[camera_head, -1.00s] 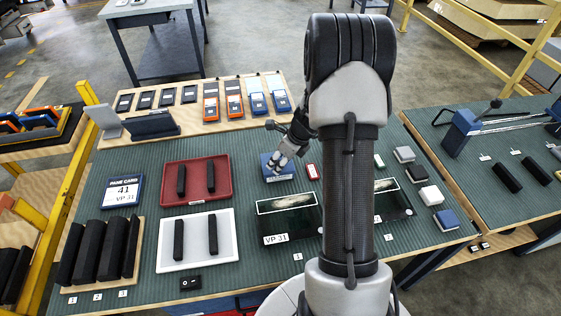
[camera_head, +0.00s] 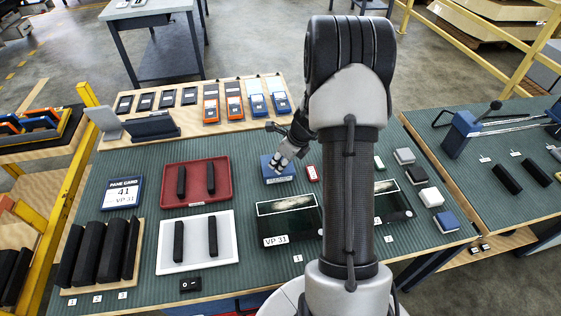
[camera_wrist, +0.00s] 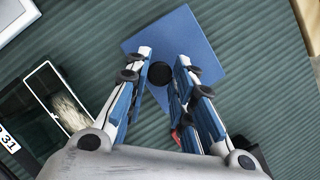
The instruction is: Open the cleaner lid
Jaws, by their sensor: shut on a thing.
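The cleaner is a blue box (camera_head: 268,169) with a pale label on its front, standing on the green worktop behind the dark VP 31 case. In the wrist view its flat blue lid (camera_wrist: 195,38) carries a round black knob (camera_wrist: 160,74). My gripper (camera_head: 281,161) is over the box, and its fingers reach down to the knob. In the wrist view my gripper (camera_wrist: 164,66) has one finger on each side of the knob and is shut on it. The lid looks seated on the box; no gap under it is visible. The fingers partly cover the lid.
The dark VP 31 case (camera_head: 270,227) stands in front of the box. Phones line a wooden board (camera_head: 190,108) behind. My arm hides the worktop to the right.

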